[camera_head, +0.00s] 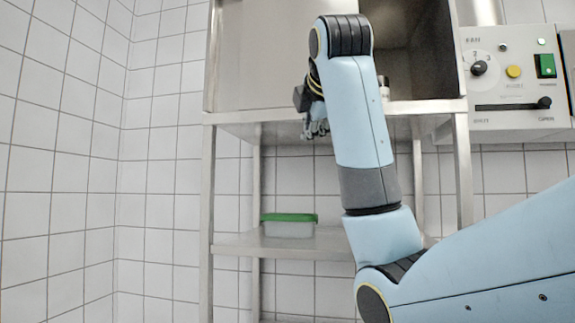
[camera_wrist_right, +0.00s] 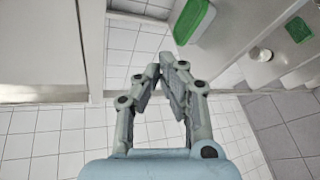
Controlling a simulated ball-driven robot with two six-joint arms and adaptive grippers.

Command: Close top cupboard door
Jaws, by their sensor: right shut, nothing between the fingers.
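The top cupboard (camera_head: 212,70) is a metal box on a steel frame at the top of the head view. A plain metal panel, apparently its door (camera_head: 265,60), covers the left part. The right part is a dark opening (camera_head: 418,55), partly hidden by my right arm. My right gripper (camera_head: 318,128) is at the cupboard's lower edge, in front of the panel, partly hidden behind my own wrist. I cannot tell whether it touches the panel. In the right wrist view its fingers (camera_wrist_right: 165,68) are together and empty. My left gripper is not in view.
A clear box with a green lid (camera_head: 289,224) stands on the lower shelf (camera_head: 240,245). A control panel with knobs (camera_head: 515,85) is right of the cupboard. The right wrist view also shows a small white round thing (camera_wrist_right: 258,54). Tiled wall fills the left side.

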